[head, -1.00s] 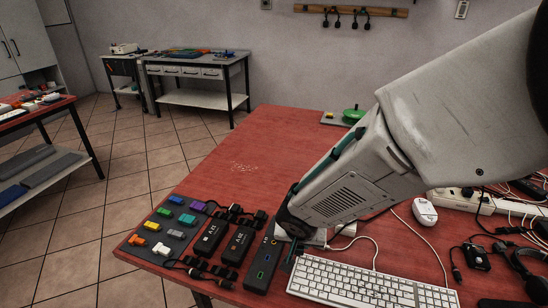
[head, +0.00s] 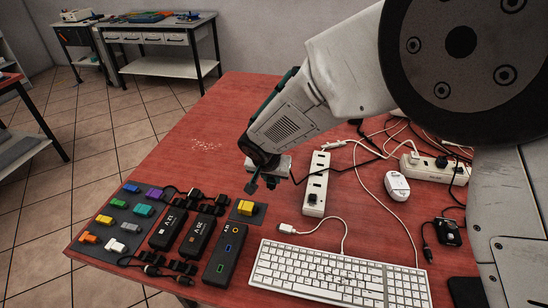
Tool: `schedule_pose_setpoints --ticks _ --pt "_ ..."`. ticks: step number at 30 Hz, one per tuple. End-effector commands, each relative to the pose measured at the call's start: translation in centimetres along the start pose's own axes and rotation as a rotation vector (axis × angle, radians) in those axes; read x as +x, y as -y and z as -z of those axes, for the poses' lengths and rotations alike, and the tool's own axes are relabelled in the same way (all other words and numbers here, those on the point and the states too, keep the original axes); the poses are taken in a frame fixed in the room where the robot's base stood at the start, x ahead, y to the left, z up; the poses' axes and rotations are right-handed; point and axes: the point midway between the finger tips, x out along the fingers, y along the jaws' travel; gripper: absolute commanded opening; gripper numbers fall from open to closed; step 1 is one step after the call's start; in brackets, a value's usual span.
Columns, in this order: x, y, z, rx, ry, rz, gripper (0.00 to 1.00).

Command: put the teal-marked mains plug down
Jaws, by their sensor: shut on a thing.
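My gripper (head: 261,183) hangs above the red table, left of the white power strip and just behind a small dark pad (head: 232,217) with a yellow block (head: 246,208) on it. Its jaws are shut on a small dark thing, which I take to be the mains plug; it is mostly hidden by the gripper, and no teal mark shows on it. A black cable (head: 342,163) runs from near the gripper to the right across the table. I cannot tell whether the held thing touches the table.
A white power strip (head: 317,190) with a black plug in it stands right of the gripper. A mat of coloured blocks (head: 81,242) lies at left.

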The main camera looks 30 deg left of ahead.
Motion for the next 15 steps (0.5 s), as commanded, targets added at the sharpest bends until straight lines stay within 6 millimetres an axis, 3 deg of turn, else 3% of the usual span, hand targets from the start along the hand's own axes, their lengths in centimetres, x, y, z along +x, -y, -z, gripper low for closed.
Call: schedule_pose_setpoints --ticks 6,15 --pt "2.3 2.1 4.1 0.001 -0.001 0.001 0.00" --pt "3.4 3.1 6.0 0.000 0.000 0.000 0.00"
